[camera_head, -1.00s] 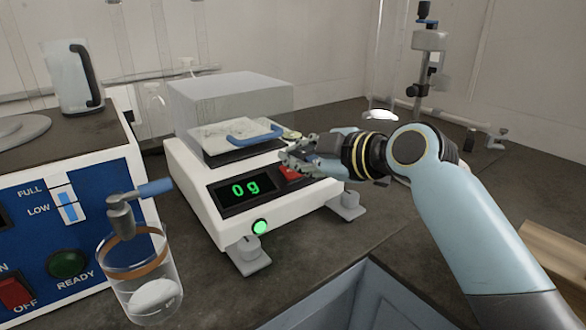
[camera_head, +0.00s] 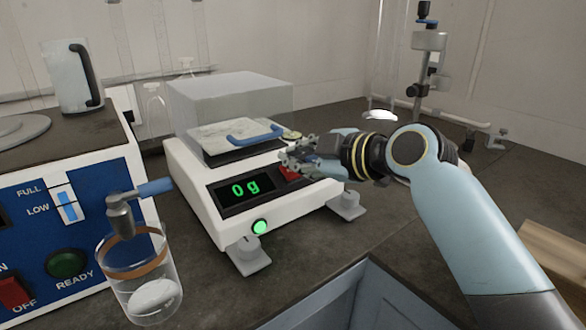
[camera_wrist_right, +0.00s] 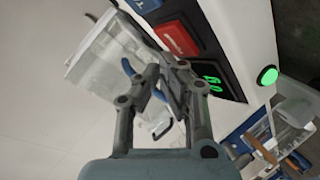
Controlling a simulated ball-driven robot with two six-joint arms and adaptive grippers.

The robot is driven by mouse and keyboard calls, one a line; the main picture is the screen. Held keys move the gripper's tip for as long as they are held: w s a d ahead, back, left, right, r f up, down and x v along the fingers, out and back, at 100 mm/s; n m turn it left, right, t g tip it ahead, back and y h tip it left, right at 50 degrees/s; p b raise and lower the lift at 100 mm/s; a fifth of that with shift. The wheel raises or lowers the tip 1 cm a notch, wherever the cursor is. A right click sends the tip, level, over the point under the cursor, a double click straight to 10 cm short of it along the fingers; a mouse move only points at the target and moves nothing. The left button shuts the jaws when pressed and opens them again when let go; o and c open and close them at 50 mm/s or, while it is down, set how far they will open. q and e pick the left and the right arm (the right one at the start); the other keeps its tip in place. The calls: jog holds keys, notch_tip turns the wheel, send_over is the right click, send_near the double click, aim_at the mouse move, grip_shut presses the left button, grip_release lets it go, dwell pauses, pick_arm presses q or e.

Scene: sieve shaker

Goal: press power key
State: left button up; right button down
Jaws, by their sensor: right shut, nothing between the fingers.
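The white balance (camera_head: 200,180) stands on the dark bench and its display (camera_head: 246,189) reads 0 g in green. A red key (camera_head: 289,174) sits to the right of the display, partly hidden by my right gripper (camera_head: 287,160). The red key (camera_wrist_right: 177,38) shows clearly in the right wrist view, just beyond the fingertips (camera_wrist_right: 165,82). My right gripper is shut and empty, close over the key; I cannot tell if it touches. A round green lamp (camera_head: 260,227) is lit on the balance front. My left gripper is out of view.
A blue-and-white machine (camera_head: 95,225) with a spout stands at the left, with a glass beaker (camera_head: 143,265) under the spout. A clear cover (camera_head: 230,98) and a blue handle (camera_head: 256,134) are on the balance. The bench right of the balance is mostly clear.

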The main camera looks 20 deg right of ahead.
jog(key=shift+w+f, duration=0.15)
jog(key=shift+f, duration=0.2)
jog(key=shift+w+a+f+b, duration=0.1)
jog(key=shift+f+b, duration=0.2)
jog(key=shift+b, duration=0.15)
dwell(0.4)
jog(key=shift+s+r+p, duration=0.35)
jog(key=shift+r+p, duration=0.3)
jog(key=shift+r, duration=0.1)
jog(key=r+p, duration=0.1)
jog(key=s+r+p, duration=0.1)
jog(key=r+p, duration=0.1)
jog(key=s+d+r+p, duration=0.1)
jog(key=r+p, duration=0.1)
jog(key=shift+s+r, duration=0.15)
jog(key=shift+s, duration=0.05)
